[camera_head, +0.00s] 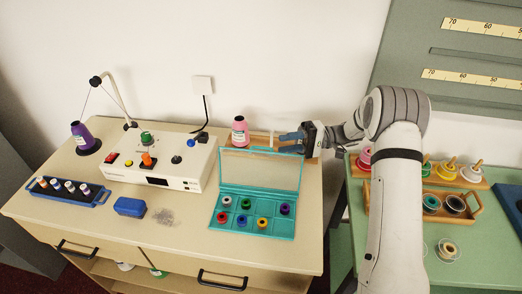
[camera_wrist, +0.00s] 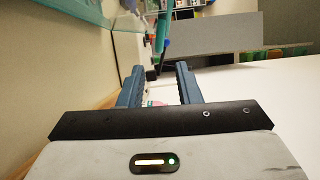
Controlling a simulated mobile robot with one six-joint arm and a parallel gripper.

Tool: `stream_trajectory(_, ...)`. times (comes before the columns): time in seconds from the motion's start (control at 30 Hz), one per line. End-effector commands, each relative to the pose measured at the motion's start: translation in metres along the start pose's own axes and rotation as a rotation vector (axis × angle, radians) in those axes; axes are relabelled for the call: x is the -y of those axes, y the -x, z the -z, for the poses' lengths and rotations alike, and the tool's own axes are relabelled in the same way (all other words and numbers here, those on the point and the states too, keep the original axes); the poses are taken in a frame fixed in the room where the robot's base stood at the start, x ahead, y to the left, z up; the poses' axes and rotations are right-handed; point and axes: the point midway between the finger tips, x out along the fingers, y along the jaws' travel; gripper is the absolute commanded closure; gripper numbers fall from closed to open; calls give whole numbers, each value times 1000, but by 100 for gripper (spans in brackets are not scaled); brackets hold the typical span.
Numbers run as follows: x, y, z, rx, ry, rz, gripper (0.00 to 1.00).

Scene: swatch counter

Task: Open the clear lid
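The teal-framed clear lid (camera_head: 232,168) stands raised at the back edge of its teal box (camera_head: 215,218), upright or tilted a little back. The box lies open to view, with coloured spools in its compartments. My gripper (camera_head: 287,139) is at the top right corner of the lid, reaching in from the right; I cannot tell if it touches. In the wrist view my gripper's two blue fingers (camera_wrist: 158,84) stand apart with nothing held between them. A teal edge, probably the lid (camera_wrist: 75,14), shows at the upper left there.
A pink cone of thread (camera_head: 240,133) stands behind the box, left of my gripper. A white machine (camera_head: 185,170) with knobs is left of the box. A blue block (camera_head: 130,207) lies in front. A green table (camera_head: 470,230) with a wooden spool caddy is on the right.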

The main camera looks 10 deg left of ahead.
Motion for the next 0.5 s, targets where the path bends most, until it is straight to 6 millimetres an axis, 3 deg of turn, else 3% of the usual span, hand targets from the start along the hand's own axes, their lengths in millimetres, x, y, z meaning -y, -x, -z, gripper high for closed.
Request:
stream_trajectory(0.17,-1,-18,0,8,0,1,69)
stream_trajectory(0.5,0,-72,-1,14,-1,-1,69)
